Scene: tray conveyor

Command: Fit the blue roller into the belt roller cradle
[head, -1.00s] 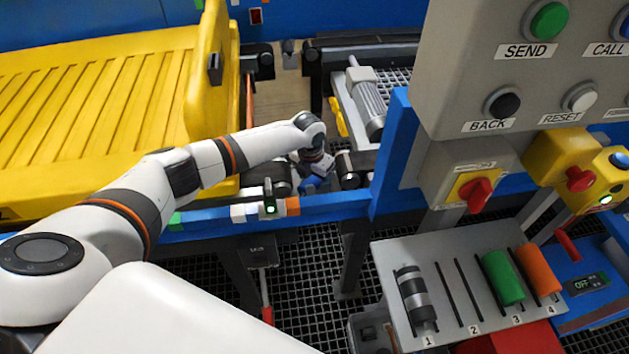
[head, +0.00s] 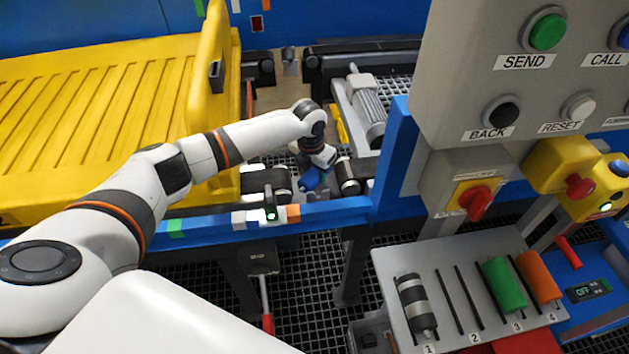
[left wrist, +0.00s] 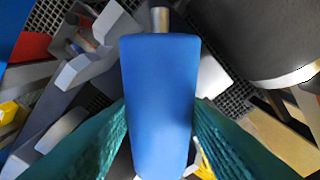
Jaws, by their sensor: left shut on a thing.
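The blue roller (head: 312,181) is in the gap between the two conveyor ends. In the left wrist view the roller (left wrist: 160,95) fills the middle, with a metal shaft end at its top. My left gripper (left wrist: 160,140) is shut on it, teal finger pads on both sides. In the head view this gripper (head: 318,160) points down above the gap. Grey bracket-like parts (left wrist: 90,70) show below the roller in the left wrist view; I cannot tell whether they are the cradle. The roller looks apart from them. My right gripper is not in view.
A blue rail (head: 335,211) runs in front of the gap. Dark belt ends (head: 268,181) flank it, and a yellow tray (head: 90,110) lies left. A control panel (head: 520,85) stands right, above a numbered rack (head: 450,310) holding striped, green and orange rollers.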

